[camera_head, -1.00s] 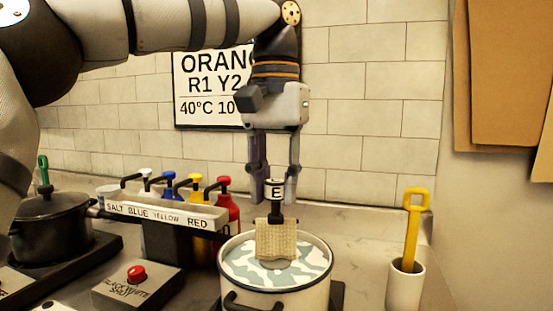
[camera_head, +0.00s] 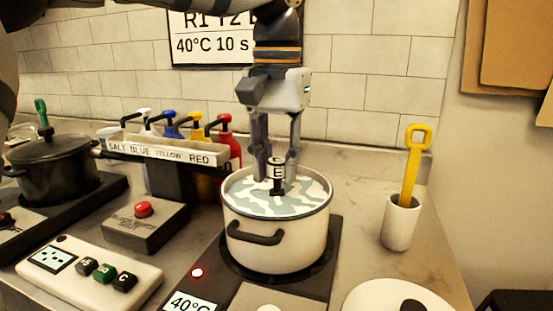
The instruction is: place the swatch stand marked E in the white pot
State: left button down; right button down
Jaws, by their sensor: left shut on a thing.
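The swatch stand marked E (camera_head: 277,171) is held upright by its top in my left gripper (camera_head: 277,168), which is shut on it. Its black stem (camera_head: 277,188) goes down to the liquid, and the cloth swatch at its lower end is hidden under the surface. The white pot (camera_head: 270,244) stands on a dark hot plate and holds pale liquid with blue-grey swirls (camera_head: 247,197). The gripper's fingertips are over the pot's opening, near the liquid. My right gripper is not in view.
A white cup with a yellow tool (camera_head: 402,222) stands right of the pot. Left are a red-button box (camera_head: 147,226), a labelled rack with pump bottles (camera_head: 160,152), a lidded black pot (camera_head: 55,168) and a button panel (camera_head: 88,273). Counter between pot and cup is clear.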

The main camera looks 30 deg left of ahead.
pick_arm(q)
jog(key=shift+f, duration=0.45)
dwell(0.3)
jog(key=c, duration=0.8)
grip_release()
jog(key=shift+r, duration=3.55)
